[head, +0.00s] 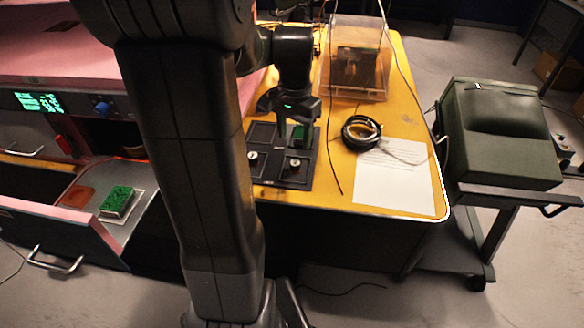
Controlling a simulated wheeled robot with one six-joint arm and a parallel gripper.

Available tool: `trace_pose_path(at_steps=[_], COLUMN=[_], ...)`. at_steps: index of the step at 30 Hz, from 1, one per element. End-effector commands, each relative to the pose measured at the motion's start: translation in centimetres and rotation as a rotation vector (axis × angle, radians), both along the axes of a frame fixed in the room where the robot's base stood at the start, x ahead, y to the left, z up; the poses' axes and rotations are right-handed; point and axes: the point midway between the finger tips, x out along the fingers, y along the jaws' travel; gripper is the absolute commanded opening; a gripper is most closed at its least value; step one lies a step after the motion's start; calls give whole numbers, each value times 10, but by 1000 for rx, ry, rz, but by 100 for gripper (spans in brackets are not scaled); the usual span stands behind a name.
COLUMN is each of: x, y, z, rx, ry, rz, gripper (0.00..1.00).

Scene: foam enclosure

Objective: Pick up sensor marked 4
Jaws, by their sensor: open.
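A black tray (310,182) with several compartments lies on the yellow table. Two small dark sensors with pale round tops sit in its near compartments: one sensor (253,156) at the left, one sensor (296,164) at the right. Their marks are too small to read, so I cannot tell which is 4. A green item (299,133) shows in the far right part of the tray. My gripper (292,124) points down over the far part of the tray, open, with nothing visible between its fingers.
A black cable coil (348,143) and a white sheet (395,185) lie right of the tray. A clear box (357,90) stands behind. A dark green case (500,150) sits on a cart at right. An open drawer (65,225) holds a green block (117,200).

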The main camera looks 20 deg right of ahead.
Motion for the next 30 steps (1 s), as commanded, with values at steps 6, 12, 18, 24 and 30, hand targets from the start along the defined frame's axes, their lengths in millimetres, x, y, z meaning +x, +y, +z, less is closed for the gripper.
trace_pose_path(at_steps=[6,12,18,24,30], x=[0,-3,-5,-4,-4], y=[0,0,-1,-1,-1], z=[-29,-45,-75,-84,-84], rx=[0,2,1,0,0], ry=[0,4,2,-1,-1], rz=[1,0,1,1,1], gripper=[53,53,53,53,43])
